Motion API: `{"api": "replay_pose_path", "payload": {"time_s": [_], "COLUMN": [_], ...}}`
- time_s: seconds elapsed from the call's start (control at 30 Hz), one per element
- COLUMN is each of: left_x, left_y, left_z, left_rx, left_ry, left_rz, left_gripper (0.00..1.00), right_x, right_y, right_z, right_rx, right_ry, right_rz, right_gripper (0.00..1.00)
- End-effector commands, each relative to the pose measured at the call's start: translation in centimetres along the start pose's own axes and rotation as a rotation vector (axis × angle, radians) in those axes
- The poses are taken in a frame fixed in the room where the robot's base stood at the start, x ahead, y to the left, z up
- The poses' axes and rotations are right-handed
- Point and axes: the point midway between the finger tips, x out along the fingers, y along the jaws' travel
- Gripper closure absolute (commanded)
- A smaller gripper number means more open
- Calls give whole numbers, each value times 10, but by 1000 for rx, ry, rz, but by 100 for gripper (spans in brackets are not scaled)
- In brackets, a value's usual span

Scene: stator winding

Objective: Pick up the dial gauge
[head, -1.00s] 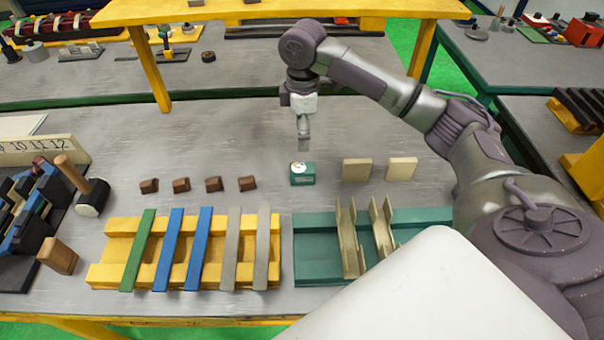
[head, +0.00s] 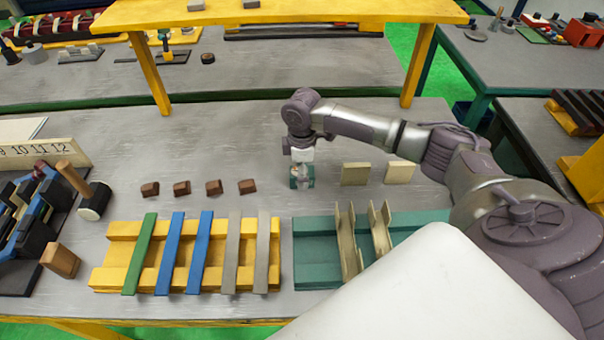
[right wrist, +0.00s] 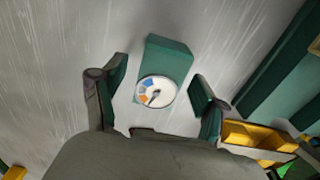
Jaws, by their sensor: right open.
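The dial gauge is a small green block with a round white dial. It stands on the grey bench top, and in the head view the gauge (head: 308,182) is partly hidden by my right gripper (head: 301,174), which is directly over it. In the right wrist view the gauge (right wrist: 168,66) lies between and slightly beyond the two open fingers of my right gripper (right wrist: 160,96). There is a gap on both sides, and neither finger appears to touch it. My left gripper is not in view.
Two pale blocks (head: 355,174) stand to the right of the gauge. Several brown pieces (head: 213,187) lie to its left. A green tray (head: 315,252) with pale channels and a yellow rack (head: 110,262) with coloured strips lie in front. A yellow shelf (head: 280,14) spans the back.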

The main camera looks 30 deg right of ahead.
Motion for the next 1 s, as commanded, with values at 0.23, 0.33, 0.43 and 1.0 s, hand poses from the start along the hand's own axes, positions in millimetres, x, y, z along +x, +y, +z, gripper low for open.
{"api": "replay_pose_path", "payload": {"time_s": [0.23, 0.33, 0.43, 1.0], "left_x": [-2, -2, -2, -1], "left_y": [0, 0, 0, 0], "left_z": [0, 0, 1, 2], "left_rx": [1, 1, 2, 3], "left_ry": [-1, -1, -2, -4], "left_rz": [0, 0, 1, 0], "left_gripper": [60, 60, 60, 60], "right_x": [12, 12, 11, 9], "right_y": [0, 0, 0, 0], "right_z": [0, 0, 0, 0], "right_rx": [-2, -1, -1, -1], "right_ry": [0, 0, 0, 1], "right_rz": [0, 0, 0, 1], "right_gripper": [27, 27, 44, 92]}}
